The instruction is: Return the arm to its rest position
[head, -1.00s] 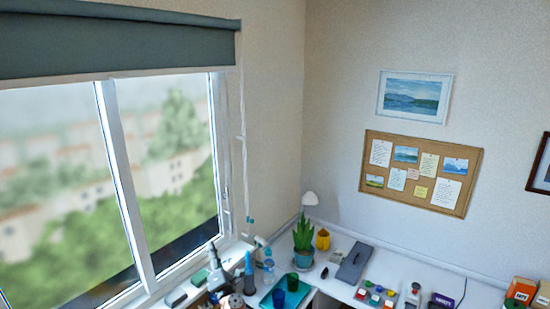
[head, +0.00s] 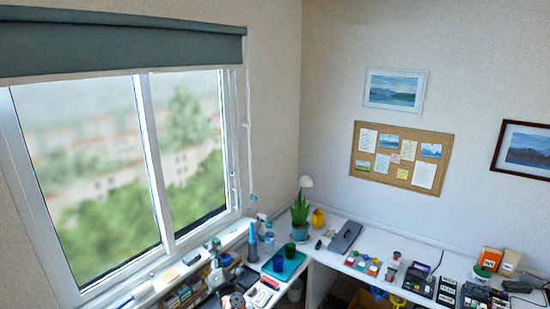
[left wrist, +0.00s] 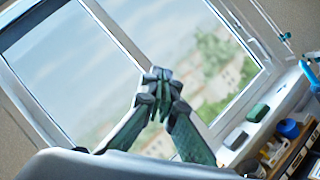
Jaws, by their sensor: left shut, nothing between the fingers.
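My left gripper (head: 213,248) shows at the bottom of the head view, in front of the shelves under the window. In the left wrist view its dark green fingertips (left wrist: 160,88) meet, with nothing between them, and the window is behind them. It appears to be clear of the sill and shelves. My right gripper is in neither view.
A shelf unit (head: 165,304) and a sill with small items run under the window (head: 120,160). A teal tray (head: 297,268) with cups, a potted plant (head: 300,212) and several small boxes and devices crowd the white desk (head: 335,257).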

